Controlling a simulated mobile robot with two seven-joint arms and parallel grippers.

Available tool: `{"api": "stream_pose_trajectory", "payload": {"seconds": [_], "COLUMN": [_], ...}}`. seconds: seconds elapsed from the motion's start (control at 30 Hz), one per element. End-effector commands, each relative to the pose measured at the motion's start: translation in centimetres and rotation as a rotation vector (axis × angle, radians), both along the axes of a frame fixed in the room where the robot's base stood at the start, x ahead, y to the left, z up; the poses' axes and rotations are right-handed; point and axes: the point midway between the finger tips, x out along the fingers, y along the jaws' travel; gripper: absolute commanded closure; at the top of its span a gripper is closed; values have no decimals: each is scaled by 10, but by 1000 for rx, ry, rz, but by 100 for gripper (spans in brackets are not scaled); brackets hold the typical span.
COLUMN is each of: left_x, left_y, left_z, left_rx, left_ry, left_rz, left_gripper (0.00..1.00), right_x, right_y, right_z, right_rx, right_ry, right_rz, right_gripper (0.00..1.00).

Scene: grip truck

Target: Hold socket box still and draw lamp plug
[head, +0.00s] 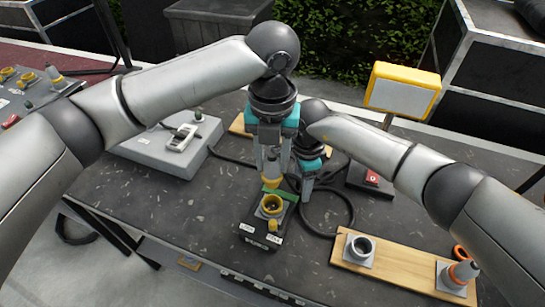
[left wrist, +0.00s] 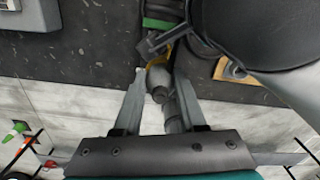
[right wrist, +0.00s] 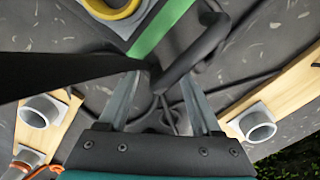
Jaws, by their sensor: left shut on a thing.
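The dark socket box (head: 263,238) stands on the table with a green stripe and an open yellow-rimmed socket (head: 271,205) on top. My left gripper (head: 271,165) is shut on the grey lamp plug (left wrist: 158,80), which has a yellow collar. In the head view the plug is upright just above and behind the socket, seemingly out of it. My right gripper (head: 308,185) is behind the box. In the right wrist view its fingers (right wrist: 160,80) stand apart around the box's black handle (right wrist: 198,60); whether they clamp it is unclear.
A wooden board (head: 400,268) with a grey socket and an orange-grey plug lies at right. A yellow work lamp (head: 402,90) stands behind it. Black cable (head: 340,205) loops beside the box. A grey case (head: 165,150) is at back left. The front-left table is clear.

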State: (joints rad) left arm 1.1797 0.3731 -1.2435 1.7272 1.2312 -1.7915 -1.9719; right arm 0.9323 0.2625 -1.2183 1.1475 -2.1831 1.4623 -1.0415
Motion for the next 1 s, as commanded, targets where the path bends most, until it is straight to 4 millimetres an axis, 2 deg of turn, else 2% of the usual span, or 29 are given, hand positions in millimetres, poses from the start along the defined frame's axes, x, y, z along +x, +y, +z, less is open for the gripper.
{"api": "stream_pose_trajectory", "payload": {"seconds": [0.33, 0.73, 1.0], "left_x": [0, 0, 0], "left_y": [0, 0, 0], "left_z": [0, 0, 0], "left_rx": [-1, -1, 0], "left_ry": [0, 0, 0], "left_rz": [0, 0, 0], "left_gripper": [100, 100, 100], "right_x": [3, 3, 2], "right_y": [-2, -1, -1], "right_z": [6, 65, 77], "right_rx": [-1, -1, -2], "right_ry": [-8, -7, -4], "right_rz": [-3, -1, -2], "right_gripper": [30, 30, 30]}}
